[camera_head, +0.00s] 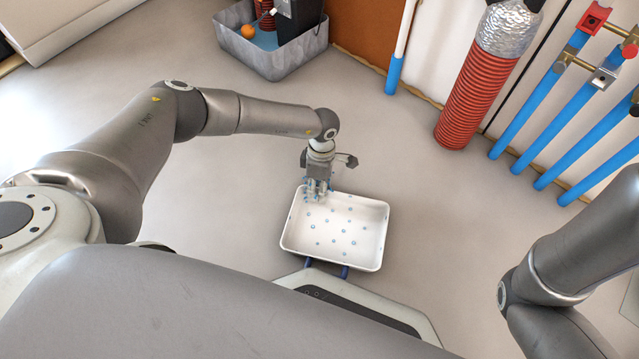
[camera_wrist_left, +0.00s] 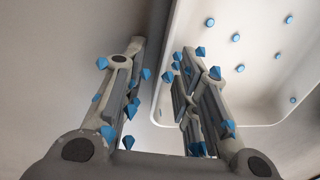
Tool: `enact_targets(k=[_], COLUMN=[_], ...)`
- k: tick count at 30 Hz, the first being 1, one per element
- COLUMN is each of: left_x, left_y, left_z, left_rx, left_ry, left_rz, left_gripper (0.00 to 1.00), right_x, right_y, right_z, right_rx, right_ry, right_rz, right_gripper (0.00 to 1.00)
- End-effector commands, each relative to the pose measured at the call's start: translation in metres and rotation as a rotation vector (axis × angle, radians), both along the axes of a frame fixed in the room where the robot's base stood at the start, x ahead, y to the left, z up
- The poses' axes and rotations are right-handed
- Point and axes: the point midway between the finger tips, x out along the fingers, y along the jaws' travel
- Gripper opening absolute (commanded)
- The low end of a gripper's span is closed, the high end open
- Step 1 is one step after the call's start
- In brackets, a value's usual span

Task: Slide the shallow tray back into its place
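The shallow tray (camera_head: 362,248) is white with rounded corners and small blue dots over its inside. It lies low in front of my base in the head view, and its corner and rim also show at the upper right of the left wrist view (camera_wrist_left: 262,88). My left gripper (camera_head: 318,194) is at the tray's far left corner, pointing down. In the left wrist view its fingers (camera_wrist_left: 157,58) are apart, with the tray's side edge seen between them. Contact cannot be told. Small blue pointed shapes show on the fingers. My right gripper is out of view.
A grey bin (camera_head: 268,62) with an orange ball (camera_head: 248,31) stands at the back. A red ribbed hose (camera_head: 478,100) and blue pipes (camera_head: 545,125) line the wall at the right. Two dark blue bars (camera_head: 328,268) show below the tray's near edge. The floor around is clear.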

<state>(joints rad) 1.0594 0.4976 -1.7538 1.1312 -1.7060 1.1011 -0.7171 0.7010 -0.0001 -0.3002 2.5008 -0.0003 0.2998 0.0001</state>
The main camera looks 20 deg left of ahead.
Motion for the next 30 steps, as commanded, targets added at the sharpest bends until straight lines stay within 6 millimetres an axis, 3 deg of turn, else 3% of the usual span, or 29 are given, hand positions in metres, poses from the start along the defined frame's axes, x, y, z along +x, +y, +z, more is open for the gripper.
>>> enact_targets(k=[11, 18, 30], left_x=[-0.0008, -0.0007, 0.0025], left_y=[-0.0002, -0.0001, -0.0083], left_z=[-0.0047, -0.0046, -0.0055], left_rx=[0.000, 0.000, -0.001], left_ry=[0.000, 0.000, 0.000], left_rz=[0.000, 0.000, -0.001], left_gripper=[0.28, 0.00, 0.00], right_x=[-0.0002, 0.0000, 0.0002], right_y=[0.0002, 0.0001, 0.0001], right_z=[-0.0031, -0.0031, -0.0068], right_rx=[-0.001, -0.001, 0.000], right_ry=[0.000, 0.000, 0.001], right_rz=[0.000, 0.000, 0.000], right_gripper=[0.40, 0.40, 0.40])
